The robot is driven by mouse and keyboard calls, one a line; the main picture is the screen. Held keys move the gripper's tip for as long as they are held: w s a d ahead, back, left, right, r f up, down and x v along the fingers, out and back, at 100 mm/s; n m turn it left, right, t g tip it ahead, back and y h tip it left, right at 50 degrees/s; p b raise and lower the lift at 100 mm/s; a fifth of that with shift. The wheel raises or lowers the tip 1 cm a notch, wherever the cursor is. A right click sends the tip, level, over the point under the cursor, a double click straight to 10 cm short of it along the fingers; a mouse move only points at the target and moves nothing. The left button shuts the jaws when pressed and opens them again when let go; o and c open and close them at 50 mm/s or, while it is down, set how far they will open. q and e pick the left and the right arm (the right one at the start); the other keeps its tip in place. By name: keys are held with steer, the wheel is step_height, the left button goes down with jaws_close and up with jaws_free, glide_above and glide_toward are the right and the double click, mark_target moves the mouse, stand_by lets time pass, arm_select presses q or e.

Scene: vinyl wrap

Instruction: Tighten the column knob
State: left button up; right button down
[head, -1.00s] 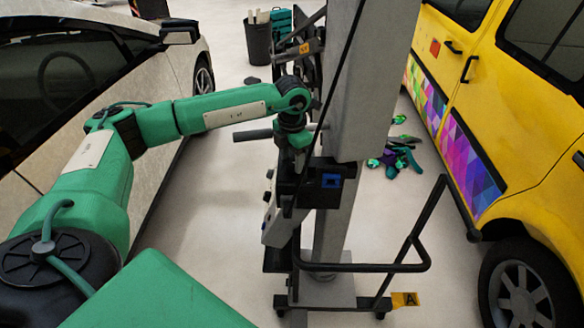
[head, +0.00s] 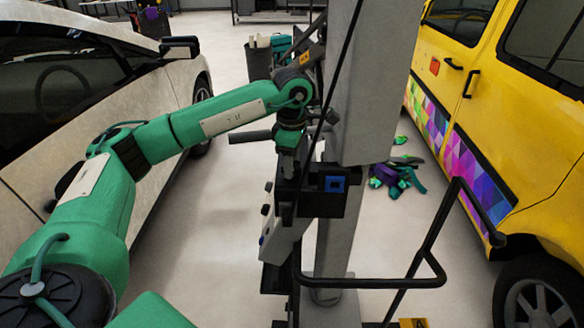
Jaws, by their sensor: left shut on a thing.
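A tall grey column (head: 368,90) stands on a wheeled stand in the middle of the head view. A black block (head: 322,203) with a blue square (head: 334,184) sits at the column's left side. My left gripper (head: 288,172) points down at the left part of this block. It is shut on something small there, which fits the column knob. The knob itself is hidden by the fingers and the block, so I cannot see how far it is turned. My right gripper is not in view.
A black tube handle (head: 440,281) sticks out to the right of the stand. A white car (head: 140,85) is close on the left and a yellow van (head: 545,150) on the right. A dark bin (head: 258,63) stands behind. Colourful pieces (head: 398,178) lie on the floor (head: 215,215).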

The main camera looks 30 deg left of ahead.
arm_select(q)
steer(key=shift+m+b, duration=0.45)
steer(key=shift+m, duration=0.35)
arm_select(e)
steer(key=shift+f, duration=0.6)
arm_select(q)
steer(key=shift+r, duration=0.1)
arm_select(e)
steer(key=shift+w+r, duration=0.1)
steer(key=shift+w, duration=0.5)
arm_select(q)
steer(key=o, duration=1)
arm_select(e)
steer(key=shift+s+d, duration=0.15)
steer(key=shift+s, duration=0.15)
